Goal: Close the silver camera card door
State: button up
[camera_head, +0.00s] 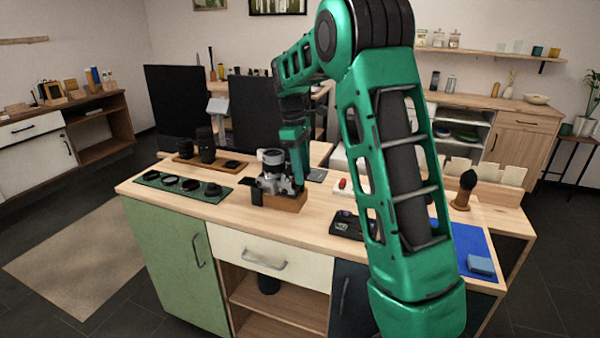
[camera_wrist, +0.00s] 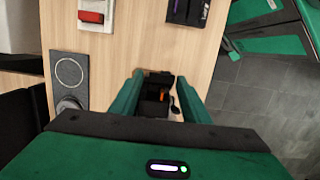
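The silver camera (camera_head: 272,182) sits on a small wooden block (camera_head: 285,202) on the table, with its round lens upward. A dark flat flap (camera_head: 257,197) stands out at its left front; I cannot tell whether it is the card door. My gripper (camera_head: 297,178) points down at the camera's right rear side and partly covers it. In the wrist view my gripper (camera_wrist: 162,78) has its green fingers apart. A dark part with a small orange spot (camera_wrist: 160,95) shows between them. Contact cannot be made out, and the gripper's body hides most of the camera there.
A green mat (camera_head: 183,187) with several round filters lies left of the camera. Black lenses (camera_head: 206,145) stand on a wooden tray behind. A black device (camera_head: 346,225), a red-and-white item (camera_wrist: 93,14), a brush (camera_head: 465,188) and a blue mat (camera_head: 470,243) lie to the right.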

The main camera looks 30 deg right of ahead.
dwell(0.3)
notch_tip(320, 180, up, 10)
jog(key=w+a, duration=0.1)
jog(key=shift+w+r, duration=0.25)
jog(key=shift+o, duration=0.2)
